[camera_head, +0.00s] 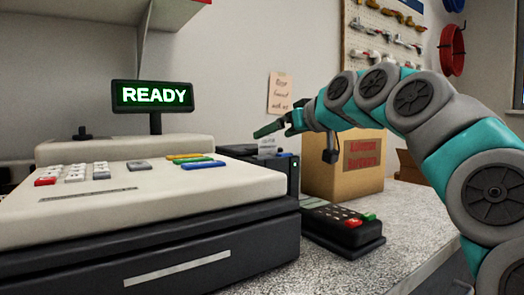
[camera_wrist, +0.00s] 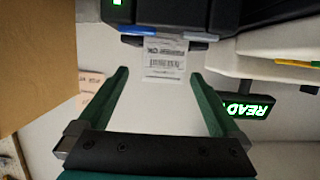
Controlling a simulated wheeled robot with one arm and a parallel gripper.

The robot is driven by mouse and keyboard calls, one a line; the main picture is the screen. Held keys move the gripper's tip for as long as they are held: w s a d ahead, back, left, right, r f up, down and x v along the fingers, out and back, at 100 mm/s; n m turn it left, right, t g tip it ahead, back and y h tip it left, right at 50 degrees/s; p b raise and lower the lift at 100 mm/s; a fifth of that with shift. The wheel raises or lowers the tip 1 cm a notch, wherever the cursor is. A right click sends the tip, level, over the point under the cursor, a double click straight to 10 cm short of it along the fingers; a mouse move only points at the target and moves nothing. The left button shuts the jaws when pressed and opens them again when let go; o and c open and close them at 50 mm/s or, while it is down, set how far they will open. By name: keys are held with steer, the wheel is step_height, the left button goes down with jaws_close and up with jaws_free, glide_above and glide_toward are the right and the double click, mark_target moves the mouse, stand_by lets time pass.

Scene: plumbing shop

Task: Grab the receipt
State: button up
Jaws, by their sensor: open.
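The receipt (camera_wrist: 166,60) is a small white printed slip sticking out of a black printer (camera_wrist: 180,12) in the wrist view. In the head view the receipt (camera_head: 267,145) shows as a pale slip above the black printer (camera_head: 291,170), beside the cash register. My gripper (camera_wrist: 162,85) is open, with its two green fingers apart on either side of the receipt's free end; it does not appear to touch it. In the head view my gripper (camera_head: 270,130) is just above and beside the receipt, partly overlapping the view of it.
The cash register (camera_head: 130,195) with a green READY display (camera_head: 153,96) fills the left. A card terminal (camera_head: 340,226) lies on the speckled counter (camera_head: 415,215) in front of the printer. A note (camera_head: 281,93) hangs on the wall.

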steer(key=x, duration=0.3)
steer(key=p+x, duration=0.1)
steer(key=x, duration=0.2)
steer(key=shift+w+a, duration=0.1)
steer(key=shift+a, duration=0.3)
steer(key=shift+c, duration=0.2)
steer(key=c, duration=1.3)
steer(key=shift+r, duration=0.15)
